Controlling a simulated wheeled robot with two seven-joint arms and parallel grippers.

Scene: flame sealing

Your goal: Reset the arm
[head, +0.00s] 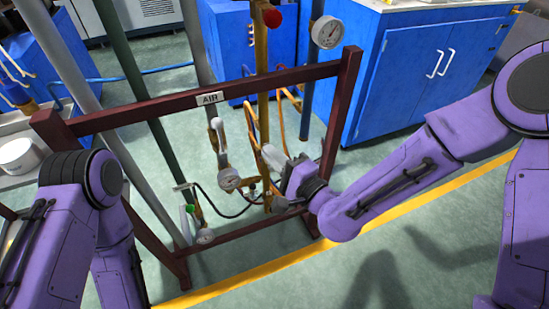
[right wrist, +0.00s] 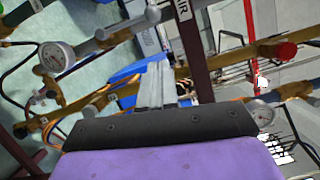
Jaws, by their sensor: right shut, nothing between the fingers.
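My right arm reaches in from the right, and its gripper (head: 275,157) is in front of the brass pipes inside the dark red pipe frame (head: 120,117). In the right wrist view the grey fingers (right wrist: 155,82) are together with nothing between them. I cannot tell whether they touch a pipe. My left arm shows at the left edge, bent down, and its gripper is out of view. The frame carries an "AIR" sign (head: 210,98), which also shows in the right wrist view (right wrist: 183,10).
A gauge (head: 229,180) and valves sit low inside the frame. A larger gauge (head: 327,32) and a red knob (head: 272,17) stand above it. A blue cabinet (head: 405,75) is behind right. Open floor with a yellow line (head: 400,207) lies at right.

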